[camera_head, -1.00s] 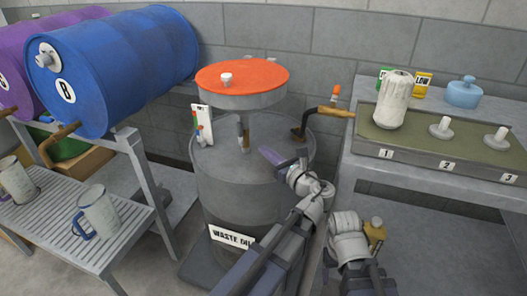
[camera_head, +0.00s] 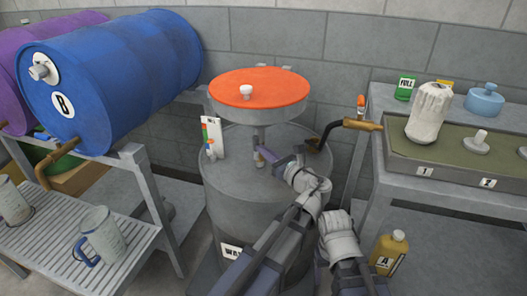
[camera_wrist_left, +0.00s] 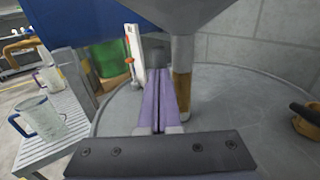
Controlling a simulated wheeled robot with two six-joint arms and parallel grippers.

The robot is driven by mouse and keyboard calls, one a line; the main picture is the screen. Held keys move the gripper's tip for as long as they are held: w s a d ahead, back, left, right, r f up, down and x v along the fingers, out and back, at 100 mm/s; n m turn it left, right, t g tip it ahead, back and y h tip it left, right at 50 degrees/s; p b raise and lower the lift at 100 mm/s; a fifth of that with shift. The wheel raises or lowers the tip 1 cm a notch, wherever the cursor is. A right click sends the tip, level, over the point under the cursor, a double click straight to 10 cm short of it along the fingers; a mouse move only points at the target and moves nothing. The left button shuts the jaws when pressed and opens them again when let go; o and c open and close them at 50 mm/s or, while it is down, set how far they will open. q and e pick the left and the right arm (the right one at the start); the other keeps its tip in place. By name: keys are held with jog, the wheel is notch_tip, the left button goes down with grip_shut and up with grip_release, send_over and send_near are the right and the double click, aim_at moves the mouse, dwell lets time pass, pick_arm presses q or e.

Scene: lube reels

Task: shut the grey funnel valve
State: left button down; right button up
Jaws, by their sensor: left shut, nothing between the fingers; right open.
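The funnel (camera_head: 262,110) stands over the waste oil drum (camera_head: 225,185), with an orange disc (camera_head: 285,85) in its top. Its stem ends in a brown lower part (camera_head: 258,158), also seen in the left wrist view (camera_wrist_left: 182,90). My left gripper (camera_head: 272,162) is shut and empty, its purple fingers (camera_wrist_left: 160,95) beside the stem, on its left in the wrist view. A dark grey block (camera_wrist_left: 152,48) shows just past the fingertips; I cannot tell whether it is the valve's handle or touched. My right gripper (camera_head: 348,275) is low at the right, its tips largely hidden.
A blue drum (camera_head: 125,70) lies on a rack at left above a slatted shelf with mugs (camera_head: 100,238). A small panel (camera_head: 211,137) stands on the waste drum. A brown-handled crank (camera_head: 360,124) and a tray table (camera_head: 455,185) are at right, with a yellow bottle (camera_head: 388,256) below.

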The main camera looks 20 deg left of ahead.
pick_arm(q)
jog(key=shift+a+r+n+g+h+p, duration=0.75)
jog(key=shift+r+h+p, duration=0.15)
jog(key=shift+p, duration=2.05)
jog(key=a+f+b, duration=0.2)
jog(key=a, duration=0.4)
jog(key=shift+w+a+f+h, duration=0.15)
jog(key=shift+a+f+h, duration=0.15)
jog(key=shift+a+f, duration=0.05)
jog(key=shift+r, duration=0.1)
jog(key=s+d+r+p, duration=0.3)
jog(key=s+r+p, duration=0.5)
jog(key=r+p, duration=0.3)
